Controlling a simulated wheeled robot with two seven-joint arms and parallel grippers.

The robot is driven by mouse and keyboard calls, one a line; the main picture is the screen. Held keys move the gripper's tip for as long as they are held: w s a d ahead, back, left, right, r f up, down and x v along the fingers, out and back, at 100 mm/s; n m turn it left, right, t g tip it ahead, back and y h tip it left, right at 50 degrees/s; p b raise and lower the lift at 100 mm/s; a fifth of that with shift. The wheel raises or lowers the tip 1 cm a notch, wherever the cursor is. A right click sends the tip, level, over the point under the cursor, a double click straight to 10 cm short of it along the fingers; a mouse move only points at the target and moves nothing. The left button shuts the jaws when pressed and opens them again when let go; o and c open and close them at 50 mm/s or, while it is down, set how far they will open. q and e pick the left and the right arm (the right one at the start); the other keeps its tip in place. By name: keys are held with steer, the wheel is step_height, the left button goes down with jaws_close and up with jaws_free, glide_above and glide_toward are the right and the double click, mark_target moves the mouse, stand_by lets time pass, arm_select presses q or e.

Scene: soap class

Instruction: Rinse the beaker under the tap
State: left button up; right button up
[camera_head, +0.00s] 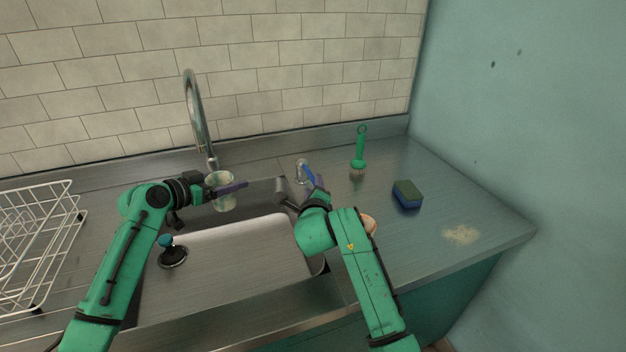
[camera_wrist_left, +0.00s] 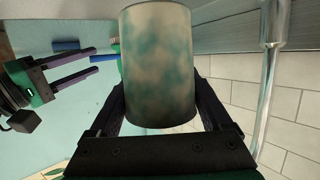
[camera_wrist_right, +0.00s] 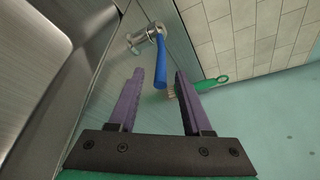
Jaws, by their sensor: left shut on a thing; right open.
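The glass beaker (camera_head: 222,200) is held over the back left of the sink basin (camera_head: 245,243), close below the tap's curved metal spout (camera_head: 194,110). In the left wrist view the beaker (camera_wrist_left: 158,65) has cloudy green and beige smears on its wall. My left gripper (camera_head: 228,189) is shut around the beaker's side. The tap's valve (camera_head: 301,172) stands right of the spout, with a blue lever (camera_wrist_right: 160,63). My right gripper (camera_wrist_right: 155,90) is open and empty, its fingers pointing towards the lever, apparently short of it. No water stream shows.
A green brush (camera_head: 360,148) stands behind a green-and-blue sponge (camera_head: 407,195) on the right counter. A pale patch (camera_head: 460,234) lies near the right edge. A white wire rack (camera_head: 38,240) stands at left. A teal-knobbed plug (camera_head: 171,252) sits at the basin's left.

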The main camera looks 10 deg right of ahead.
mark_target(313, 177)
steer(key=x, duration=0.5)
jaws_close()
stand_by(1.4)
